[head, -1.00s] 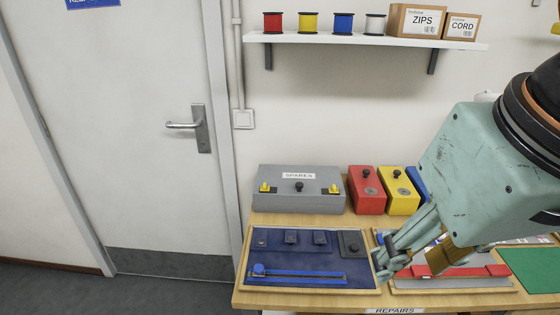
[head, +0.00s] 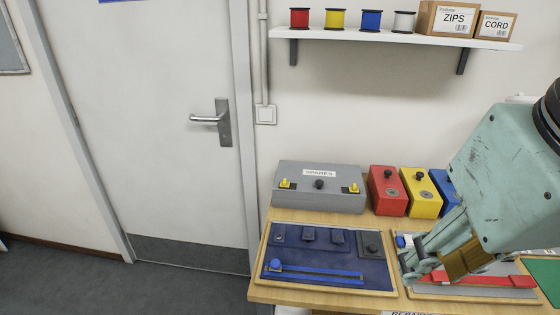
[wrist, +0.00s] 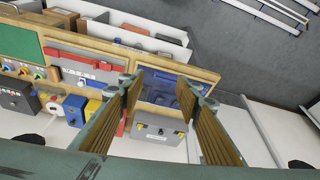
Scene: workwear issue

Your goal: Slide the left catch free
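The grey SPARES box (head: 318,188) stands at the back left of the bench, its lid shut with a dark knob on top. Its left yellow catch (head: 286,183) and right yellow catch (head: 352,188) sit near the lid's front corners. In the wrist view the box (wrist: 158,143) shows between and beyond my fingers. My gripper (head: 418,268) is to the right of the box and nearer the front, over the boards, touching neither catch. In the wrist view my gripper (wrist: 164,92) has its two fingers wide apart with nothing between them.
A blue board (head: 335,268) with dark blocks and a blue slider lies in front of the box. Red (head: 388,190), yellow (head: 422,192) and blue boxes stand to its right. A shelf (head: 400,37) with spools and cartons hangs above. The door (head: 160,130) is left of the bench.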

